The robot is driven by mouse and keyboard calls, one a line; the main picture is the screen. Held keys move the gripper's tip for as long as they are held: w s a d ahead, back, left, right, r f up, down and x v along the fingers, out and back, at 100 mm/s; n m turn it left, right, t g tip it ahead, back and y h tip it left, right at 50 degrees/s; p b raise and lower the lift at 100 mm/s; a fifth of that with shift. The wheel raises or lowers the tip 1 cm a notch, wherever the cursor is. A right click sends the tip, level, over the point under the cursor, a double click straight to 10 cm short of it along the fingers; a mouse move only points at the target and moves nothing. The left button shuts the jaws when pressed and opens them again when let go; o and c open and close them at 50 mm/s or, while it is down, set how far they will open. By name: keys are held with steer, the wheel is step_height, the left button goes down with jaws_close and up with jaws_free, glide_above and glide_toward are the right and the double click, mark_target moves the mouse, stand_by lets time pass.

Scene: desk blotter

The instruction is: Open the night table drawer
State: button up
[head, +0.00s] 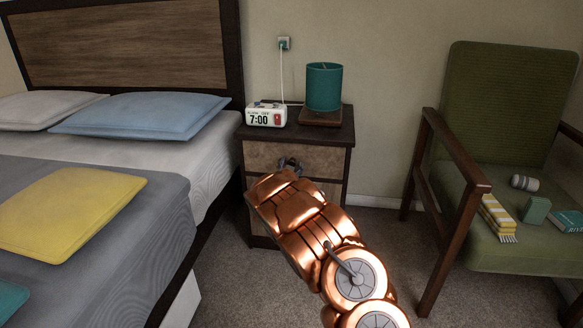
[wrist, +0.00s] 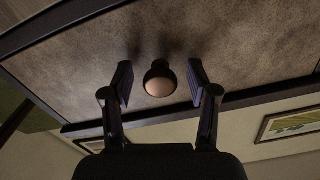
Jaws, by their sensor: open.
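The night table (head: 330,132) stands between the bed and the green chair, with a dark frame and lighter drawer fronts. Its upper drawer (head: 262,155) looks shut in the head view. My gripper (head: 290,162) is in front of that drawer, and my copper arm hides much of the lower front. In the wrist view the round drawer knob (wrist: 160,80) sits between the two fingers of my open gripper (wrist: 160,84). There is a gap on each side of the knob, and neither finger touches it. The drawer front (wrist: 90,60) fills the background close behind.
A white clock (head: 266,115) and a teal lamp (head: 323,88) stand on the night table. The bed (head: 150,160) is close on the left. A green armchair (head: 505,110) with small items stands on the right. Carpet (head: 400,270) is clear between them.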

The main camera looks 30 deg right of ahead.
jaws_close()
stand_by(0.6)
